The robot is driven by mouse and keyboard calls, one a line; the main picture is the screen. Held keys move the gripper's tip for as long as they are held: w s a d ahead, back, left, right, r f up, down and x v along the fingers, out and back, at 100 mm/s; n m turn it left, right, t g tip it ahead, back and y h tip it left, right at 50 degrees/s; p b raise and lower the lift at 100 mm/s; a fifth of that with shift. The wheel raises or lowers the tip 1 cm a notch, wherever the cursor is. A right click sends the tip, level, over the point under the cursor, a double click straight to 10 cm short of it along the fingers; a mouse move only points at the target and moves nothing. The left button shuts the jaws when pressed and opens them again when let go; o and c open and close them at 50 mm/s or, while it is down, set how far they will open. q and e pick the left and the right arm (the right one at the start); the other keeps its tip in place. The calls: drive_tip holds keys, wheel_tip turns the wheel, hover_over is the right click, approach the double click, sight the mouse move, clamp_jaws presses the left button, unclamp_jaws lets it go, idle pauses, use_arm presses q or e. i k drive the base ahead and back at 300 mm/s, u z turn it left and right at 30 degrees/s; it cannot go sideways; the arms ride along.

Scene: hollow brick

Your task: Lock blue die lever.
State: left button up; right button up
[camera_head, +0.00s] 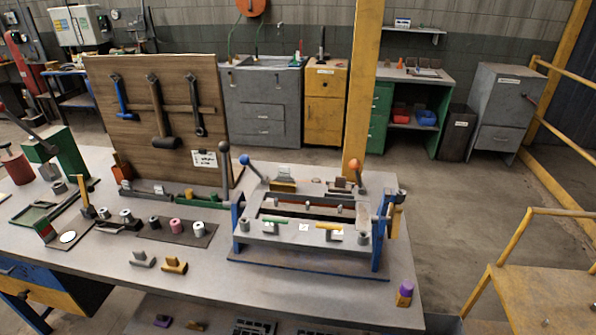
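A lever with a blue ball knob (245,159) stands at the back left corner of the die fixture. Its arm slants from the knob down to the right, toward the fixture's back. The fixture (300,237) is a grey frame with blue end posts on a blue base plate, on the workbench. A lever with an orange knob (355,164) rises at the fixture's back right. I cannot tell from this view whether the blue lever's clamp is engaged. Neither of my grippers is in view.
A tall grey lever with a dark knob (224,147) stands left of the blue knob, before the wooden tool board (180,80). A mat (180,238) with small cylinders lies left of the fixture. A yellow post (363,80) rises behind. The bench front (200,280) is mostly clear.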

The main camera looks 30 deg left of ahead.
sight(245, 159)
drive_tip(key=u, duration=2.7)
drive_tip(key=i, duration=0.8)
drive_tip(key=z, duration=2.5)
